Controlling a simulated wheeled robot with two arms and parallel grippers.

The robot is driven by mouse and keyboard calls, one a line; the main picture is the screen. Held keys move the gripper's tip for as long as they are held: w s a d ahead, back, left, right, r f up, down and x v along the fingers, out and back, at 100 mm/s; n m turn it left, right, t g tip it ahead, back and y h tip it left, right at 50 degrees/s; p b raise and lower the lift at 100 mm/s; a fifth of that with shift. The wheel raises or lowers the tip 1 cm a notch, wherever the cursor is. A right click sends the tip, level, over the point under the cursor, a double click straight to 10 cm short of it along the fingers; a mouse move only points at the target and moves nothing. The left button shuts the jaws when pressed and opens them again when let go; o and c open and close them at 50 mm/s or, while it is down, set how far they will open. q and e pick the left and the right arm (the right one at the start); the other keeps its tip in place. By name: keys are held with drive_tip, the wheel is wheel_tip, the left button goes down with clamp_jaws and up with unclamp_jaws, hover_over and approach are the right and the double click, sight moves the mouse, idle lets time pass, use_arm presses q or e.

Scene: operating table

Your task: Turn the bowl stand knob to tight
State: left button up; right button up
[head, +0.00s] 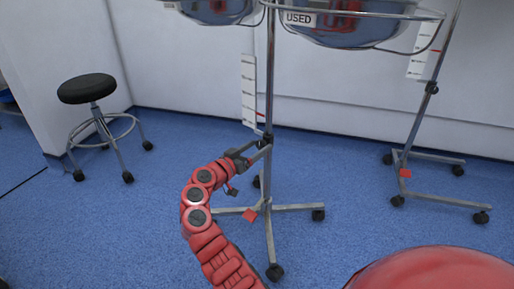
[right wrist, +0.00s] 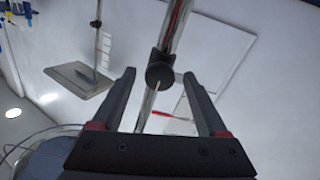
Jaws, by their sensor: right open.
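The bowl stand (head: 270,80) is a chrome pole on a wheeled base, with wire rings holding bowls at the top. Its knob (head: 267,138) is a small black piece on the pole. In the right wrist view the round black knob (right wrist: 160,72) shows between and just beyond my two fingertips, with the pole slanting behind it. My right gripper (head: 255,151) is open and empty, close to the pole at knob height. Contact with the knob cannot be told. My left gripper is not in view.
A second stand (head: 431,88) with its own black clamp is at the right. A black round stool (head: 88,89) stands at the left. The bowl (head: 340,30) labelled USED hangs overhead. Blue floor (head: 160,220) is clear left of the stand; the white wall is behind.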

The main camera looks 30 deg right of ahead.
use_arm(q)
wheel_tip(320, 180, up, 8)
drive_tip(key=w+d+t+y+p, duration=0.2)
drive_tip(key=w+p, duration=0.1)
drive_tip(key=p, duration=0.4)
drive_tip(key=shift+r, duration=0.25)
use_arm(e)
drive_tip(key=v, duration=1.7)
